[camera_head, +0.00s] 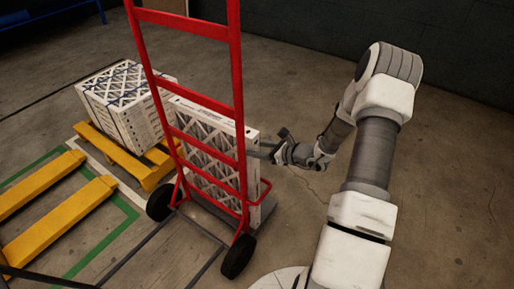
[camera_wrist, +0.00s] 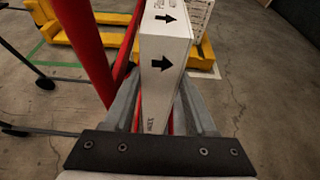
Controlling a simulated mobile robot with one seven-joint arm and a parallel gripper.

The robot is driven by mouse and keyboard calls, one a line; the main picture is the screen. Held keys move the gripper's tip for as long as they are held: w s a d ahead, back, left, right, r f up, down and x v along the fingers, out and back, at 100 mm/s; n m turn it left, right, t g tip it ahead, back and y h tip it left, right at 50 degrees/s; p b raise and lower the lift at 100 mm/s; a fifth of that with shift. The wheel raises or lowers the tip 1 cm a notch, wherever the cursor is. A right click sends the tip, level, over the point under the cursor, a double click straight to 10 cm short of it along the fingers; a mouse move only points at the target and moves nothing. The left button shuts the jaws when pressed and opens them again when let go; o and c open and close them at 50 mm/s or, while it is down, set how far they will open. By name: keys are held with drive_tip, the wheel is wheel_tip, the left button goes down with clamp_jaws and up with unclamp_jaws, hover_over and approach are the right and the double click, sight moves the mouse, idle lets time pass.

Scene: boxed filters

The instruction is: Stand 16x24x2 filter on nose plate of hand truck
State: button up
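The white boxed filter (camera_head: 215,150) with a lattice face is upright behind the red frame of the hand truck (camera_head: 237,75). Its narrow printed edge (camera_wrist: 166,62) with black arrows faces my wrist camera. My gripper (camera_head: 265,150) is at the filter's right edge; in the wrist view its two fingers (camera_wrist: 165,100) lie along both sides of the filter, closed on it. I cannot tell whether the filter's lower edge touches the plate. The size print is not readable.
A strapped stack of white filters (camera_head: 120,105) sits on a yellow pallet (camera_head: 145,170) at the left. Yellow forks (camera_head: 55,215) and green floor lines lie nearby. The floor right of my arm is clear up to the dark wall.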

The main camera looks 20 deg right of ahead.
drive_tip(key=o, duration=0.5)
drive_tip(key=shift+s+d, duration=0.1)
drive_tip(key=p+v, duration=0.6)
drive_tip(key=v, duration=1.1)
drive_tip(key=s+a+r+n+g, duration=0.3)
drive_tip(key=a+r+n+g, duration=0.4)
drive_tip(key=a+r+n, duration=0.7)
drive_tip(key=s+a+r+n+t+h, duration=0.1)
drive_tip(key=s+a+r+n+h, duration=0.25)
drive_tip(key=s+r+n, duration=0.4)
drive_tip(key=s+a+r+n+h, duration=0.3)
drive_tip(key=s+r+n+h, duration=0.1)
drive_tip(key=s+r+n, duration=0.3)
drive_tip(key=shift+n, duration=0.35)
drive_tip(key=r+p, duration=1.5)
drive_tip(key=w+r+p, duration=0.1)
drive_tip(key=r+p, duration=0.6)
drive_tip(key=r, duration=0.1)
drive_tip(key=shift+d+r, duration=0.1)
drive_tip(key=shift+d, duration=0.1)
